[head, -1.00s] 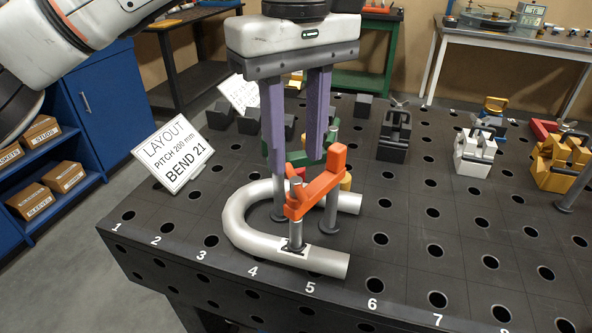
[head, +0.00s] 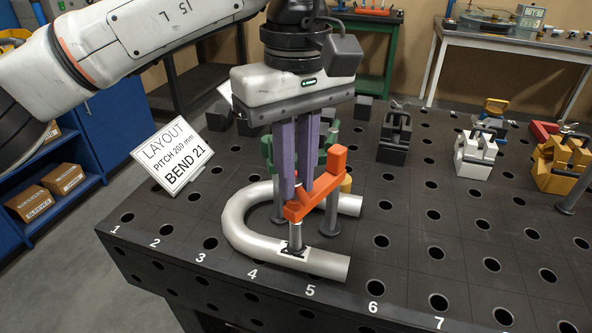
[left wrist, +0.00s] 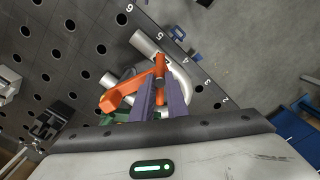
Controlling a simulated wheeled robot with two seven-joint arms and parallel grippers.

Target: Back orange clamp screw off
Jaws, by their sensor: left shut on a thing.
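The orange clamp (head: 326,182) stands on the perforated table, its arm reaching over the near leg of a silver U-shaped pipe (head: 240,222). Its screw (head: 296,236) comes down from the arm's near end to a small foot on the pipe. My left gripper (head: 296,193) points down from above, its purple fingers shut on the upper part of the clamp screw, which they mostly hide. In the left wrist view the clamp (left wrist: 128,92) and pipe (left wrist: 182,73) lie beyond the fingers (left wrist: 160,88). My right gripper is not in view.
A green clamp (head: 267,150) stands just behind, partly hidden by my fingers. A sign reading BEND 21 (head: 176,158) stands at the table's left edge. Black (head: 394,136), white (head: 476,153) and yellow (head: 563,164) fixtures stand to the right. The table's front right is clear.

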